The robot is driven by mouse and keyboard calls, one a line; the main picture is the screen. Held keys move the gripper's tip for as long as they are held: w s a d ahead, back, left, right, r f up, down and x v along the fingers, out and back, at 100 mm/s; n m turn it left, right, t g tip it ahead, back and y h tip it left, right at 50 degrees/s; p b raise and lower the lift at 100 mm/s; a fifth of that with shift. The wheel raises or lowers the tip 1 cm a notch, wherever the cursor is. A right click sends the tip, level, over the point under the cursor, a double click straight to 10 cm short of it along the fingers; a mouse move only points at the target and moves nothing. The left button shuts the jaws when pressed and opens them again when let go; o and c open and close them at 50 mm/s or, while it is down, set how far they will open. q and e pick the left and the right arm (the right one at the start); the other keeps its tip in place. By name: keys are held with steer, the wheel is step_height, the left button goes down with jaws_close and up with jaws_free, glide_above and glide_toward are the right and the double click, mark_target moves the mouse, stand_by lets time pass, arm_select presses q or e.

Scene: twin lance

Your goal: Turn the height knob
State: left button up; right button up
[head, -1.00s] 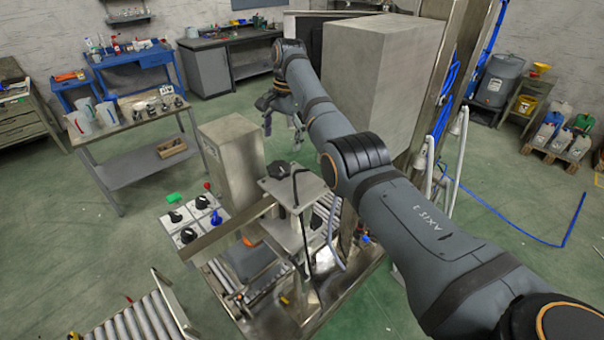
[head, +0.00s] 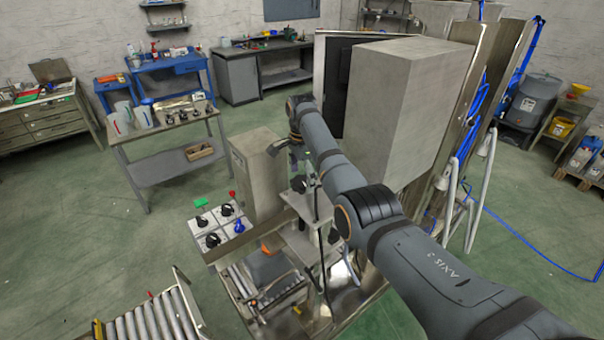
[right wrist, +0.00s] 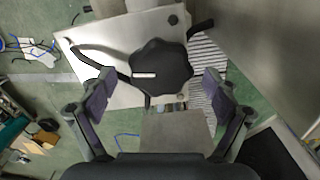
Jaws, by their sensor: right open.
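The height knob is a black lobed knob with a white mark, on a metal plate. It shows in the right wrist view (right wrist: 160,66) and in the head view (head: 298,184), on top of the steel machine. My right gripper (head: 307,166) is close above the knob in the head view, partly hidden by my own arm. In the right wrist view its open fingers (right wrist: 158,82) stand on either side of the knob, with clear gaps, and hold nothing. My left gripper is not in view.
A control panel (head: 221,226) with several knobs is left of the machine. A tall steel box (head: 258,172) stands behind the plate, and a larger grey cabinet (head: 400,110) behind my arm. A curved black bar (right wrist: 98,62) runs close beside the knob.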

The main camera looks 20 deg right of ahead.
steer(key=shift+f, duration=0.4)
steer(key=shift+c, duration=0.2)
steer(key=c, duration=1.1)
steer(key=shift+n, duration=0.4)
